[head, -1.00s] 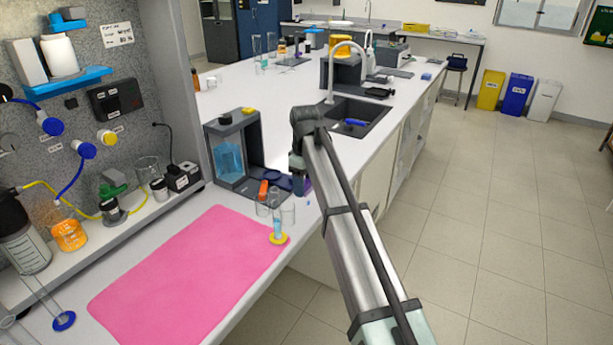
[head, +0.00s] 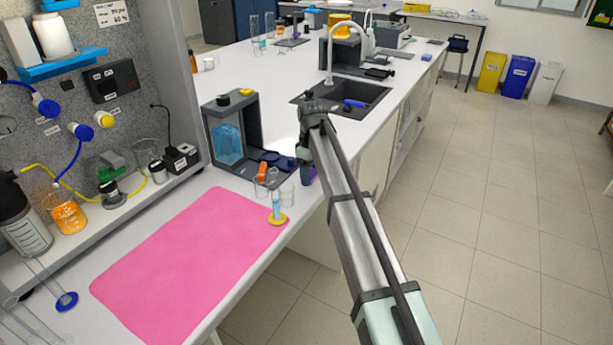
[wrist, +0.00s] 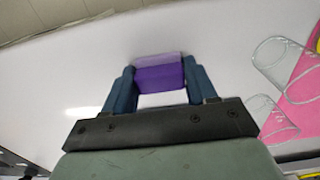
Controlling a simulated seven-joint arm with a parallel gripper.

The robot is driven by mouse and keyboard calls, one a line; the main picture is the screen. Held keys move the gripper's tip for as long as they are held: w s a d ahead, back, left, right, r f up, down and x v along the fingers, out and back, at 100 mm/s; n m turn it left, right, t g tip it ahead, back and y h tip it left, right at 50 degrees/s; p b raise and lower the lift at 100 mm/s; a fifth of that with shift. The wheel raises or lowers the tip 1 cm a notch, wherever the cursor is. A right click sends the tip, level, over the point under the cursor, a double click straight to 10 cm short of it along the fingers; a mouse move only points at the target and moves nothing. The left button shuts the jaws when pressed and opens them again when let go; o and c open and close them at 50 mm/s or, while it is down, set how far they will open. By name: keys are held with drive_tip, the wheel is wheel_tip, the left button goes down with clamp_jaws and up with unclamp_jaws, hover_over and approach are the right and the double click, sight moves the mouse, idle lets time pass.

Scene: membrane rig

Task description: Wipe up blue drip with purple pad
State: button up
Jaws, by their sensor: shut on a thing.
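The purple pad (wrist: 160,75) is held between the two blue fingers of my gripper (wrist: 158,88) in the wrist view. Its upper edge looks paler than its face. In the head view, a bit of the purple pad (head: 309,176) shows beside my gripper (head: 304,166), near the bench's front edge, right of the dark grey rig. White bench surface lies around the pad in the wrist view; I cannot tell whether the pad touches it. I cannot make out a blue drip in either view; my arm and gripper hide part of the bench.
Clear glassware (wrist: 285,62) stands close to the right of my gripper in the wrist view. The dark grey rig (head: 215,124), a small cylinder with blue liquid (head: 276,208) and the pink mat (head: 180,265) are left of the arm. A sink (head: 365,95) lies behind.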

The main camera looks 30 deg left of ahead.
sight(304, 187)
drive_tip(key=s, duration=0.4)
wheel_tip(304, 187, up, 2)
drive_tip(key=shift+r, duration=3.1)
